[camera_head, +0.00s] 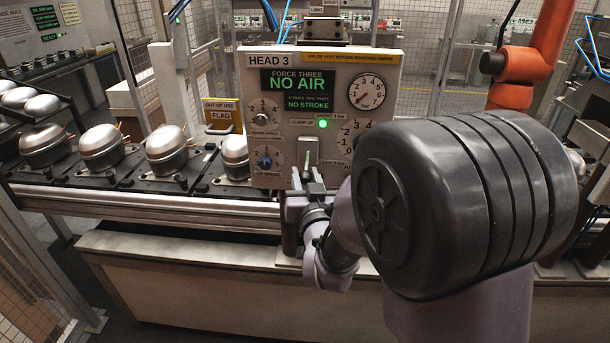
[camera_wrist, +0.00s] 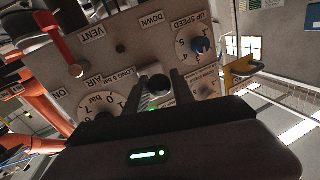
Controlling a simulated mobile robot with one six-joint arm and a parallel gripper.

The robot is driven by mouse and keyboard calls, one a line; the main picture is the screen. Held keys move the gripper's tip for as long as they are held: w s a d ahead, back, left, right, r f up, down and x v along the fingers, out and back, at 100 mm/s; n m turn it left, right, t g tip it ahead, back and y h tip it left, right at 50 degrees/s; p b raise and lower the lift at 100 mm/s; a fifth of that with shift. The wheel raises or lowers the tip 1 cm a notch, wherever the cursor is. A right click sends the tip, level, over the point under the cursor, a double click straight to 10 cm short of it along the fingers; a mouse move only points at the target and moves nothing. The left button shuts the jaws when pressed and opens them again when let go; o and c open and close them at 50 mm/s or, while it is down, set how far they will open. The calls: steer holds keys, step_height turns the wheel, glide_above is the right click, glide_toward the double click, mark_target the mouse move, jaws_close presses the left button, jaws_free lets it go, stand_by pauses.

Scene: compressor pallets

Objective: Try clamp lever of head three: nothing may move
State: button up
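The head three panel (camera_head: 322,110) is a pale upright box marked HEAD 3. Its green displays read NO AIR (camera_head: 298,83) and NO STROKE (camera_head: 308,103). A label reads CLAMP UP, with a lit green lamp (camera_head: 323,124) beside it. The clamp lever (camera_head: 307,152) stands upright low on the panel. My gripper (camera_head: 306,185) is at the lever's lower end, fingers apart. In the wrist view my gripper (camera_wrist: 163,88) has one finger on each side of the lever's dark knob (camera_wrist: 160,85). I cannot tell whether either finger touches it.
A round gauge (camera_head: 367,93) sits at the panel's upper right. Two knobs (camera_head: 264,159) are left of the lever. A red-handled vent lever (camera_wrist: 58,40) shows in the wrist view.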

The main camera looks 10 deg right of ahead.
jaws_close()
steer(key=shift+r, duration=0.1)
stand_by(1.0)
